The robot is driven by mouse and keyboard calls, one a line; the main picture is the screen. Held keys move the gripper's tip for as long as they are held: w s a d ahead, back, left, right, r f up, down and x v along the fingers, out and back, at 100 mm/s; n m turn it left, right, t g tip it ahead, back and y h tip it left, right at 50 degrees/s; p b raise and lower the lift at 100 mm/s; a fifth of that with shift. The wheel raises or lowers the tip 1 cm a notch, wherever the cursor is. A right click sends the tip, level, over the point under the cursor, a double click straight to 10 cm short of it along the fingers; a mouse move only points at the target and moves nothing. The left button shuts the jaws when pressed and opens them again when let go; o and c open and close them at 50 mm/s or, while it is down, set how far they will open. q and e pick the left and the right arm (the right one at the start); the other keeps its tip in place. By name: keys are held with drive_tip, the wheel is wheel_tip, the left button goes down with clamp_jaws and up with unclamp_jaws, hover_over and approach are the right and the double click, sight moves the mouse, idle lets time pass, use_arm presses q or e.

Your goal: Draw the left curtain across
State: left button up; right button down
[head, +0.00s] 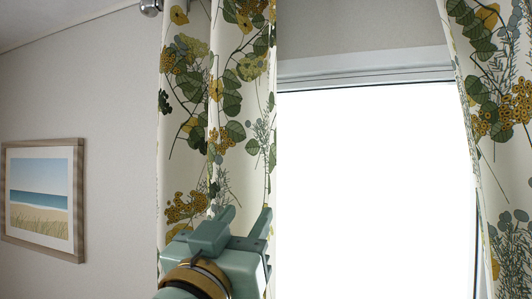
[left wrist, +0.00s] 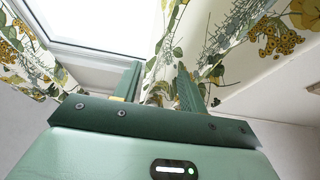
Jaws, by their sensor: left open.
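The left curtain (head: 215,110) is cream with yellow flowers and green leaves. It hangs gathered in folds at the left side of the window in the head view, and shows at the right in the left wrist view (left wrist: 225,45). My left gripper (head: 247,214) is open in front of its lower visible part, near the window-side edge. In the left wrist view, curtain cloth shows between and behind the open fingers (left wrist: 158,78). I cannot tell whether the fingers touch it. My right gripper is not in view.
The bright window (head: 370,180) is uncovered right of the left curtain. A matching right curtain (head: 495,110) hangs at its far side. A rail end (head: 150,7) shows at the top. A framed beach picture (head: 42,198) hangs on the left wall.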

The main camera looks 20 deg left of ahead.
sight(264, 190)
use_arm(q)
drive_tip(key=p+x, duration=0.4)
drive_tip(key=x, duration=0.6)
drive_tip(key=shift+w+a, duration=0.1)
drive_tip(key=shift+w, duration=0.2)
drive_tip(key=shift+r, duration=0.1)
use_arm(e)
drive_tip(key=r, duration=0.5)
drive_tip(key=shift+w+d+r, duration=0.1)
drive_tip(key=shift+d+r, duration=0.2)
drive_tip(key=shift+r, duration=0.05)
use_arm(q)
clamp_jaws()
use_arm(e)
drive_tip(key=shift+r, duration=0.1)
